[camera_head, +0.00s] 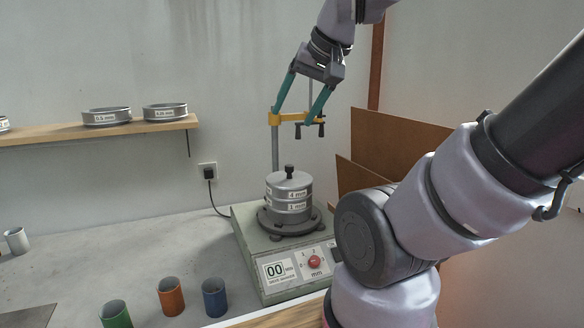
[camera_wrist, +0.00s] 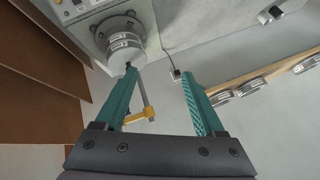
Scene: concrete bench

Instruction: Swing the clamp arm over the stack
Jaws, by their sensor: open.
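The yellow clamp arm (camera_head: 300,117) sits at the top of a grey post (camera_head: 275,150) behind the stack. It points right in the head view, and its dark hanging screw (camera_head: 321,131) appears right of the stack's centre. The grey sieve stack (camera_head: 289,196), with a black knob on its lid, stands upright on the shaker (camera_head: 263,255). My gripper (camera_head: 296,116) is open, its teal fingers pointing down at the clamp arm's height. In the wrist view the clamp arm (camera_wrist: 146,114) shows between the fingers, partly hidden by the left one. I cannot tell whether they touch it.
Green (camera_head: 116,314), orange (camera_head: 171,296) and blue (camera_head: 215,297) cups stand front left on the bench. A shelf (camera_head: 95,131) holds several sieves. Brown boards (camera_head: 400,140) lean at the right. A plug and cable (camera_head: 209,174) are on the wall behind.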

